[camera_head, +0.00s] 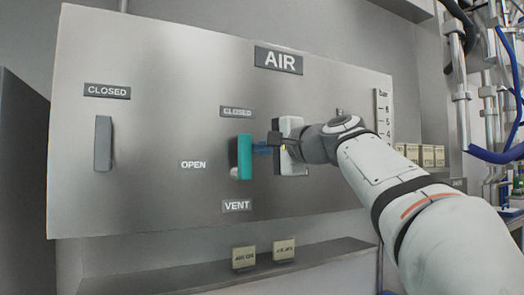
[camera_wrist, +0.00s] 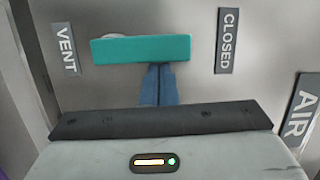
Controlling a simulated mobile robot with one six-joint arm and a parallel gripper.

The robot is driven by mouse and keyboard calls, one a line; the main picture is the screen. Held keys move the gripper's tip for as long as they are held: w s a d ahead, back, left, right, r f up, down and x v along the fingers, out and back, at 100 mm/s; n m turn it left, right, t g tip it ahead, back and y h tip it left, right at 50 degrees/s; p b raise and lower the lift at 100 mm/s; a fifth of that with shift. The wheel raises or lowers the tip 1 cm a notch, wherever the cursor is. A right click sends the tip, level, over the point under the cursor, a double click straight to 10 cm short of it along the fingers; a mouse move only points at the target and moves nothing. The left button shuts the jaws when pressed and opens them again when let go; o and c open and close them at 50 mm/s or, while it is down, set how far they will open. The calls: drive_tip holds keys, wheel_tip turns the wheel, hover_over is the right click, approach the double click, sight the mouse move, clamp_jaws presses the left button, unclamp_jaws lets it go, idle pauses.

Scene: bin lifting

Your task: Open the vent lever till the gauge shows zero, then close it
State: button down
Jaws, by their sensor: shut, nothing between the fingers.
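The teal vent lever (camera_head: 245,157) stands upright on the grey panel, above the VENT label and below a CLOSED label, with OPEN at its left. In the wrist view the lever (camera_wrist: 140,49) lies across the top, between VENT and CLOSED. My gripper (camera_head: 258,150) is shut and empty, its blue fingers at the lever's right side. In the wrist view the fingertips (camera_wrist: 158,68) meet the lever's edge; I cannot tell whether they touch it. The gauge scale (camera_head: 382,112) is at the panel's right; my arm hides its lower part, and I cannot read its level.
A grey lever (camera_head: 103,144) stands upright under another CLOSED label at the panel's left. A shelf (camera_head: 215,275) with small boxes runs below the panel. Pipes and blue hoses (camera_head: 500,150) are at the far right.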

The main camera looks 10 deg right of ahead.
idle(0.5)
drive_tip(key=shift+d, duration=0.1)
drive_tip(key=s+d+b, duration=0.2)
drive_tip(key=s+d, duration=0.5)
drive_tip(key=d, duration=0.2)
drive_tip(key=shift+b, duration=0.4)
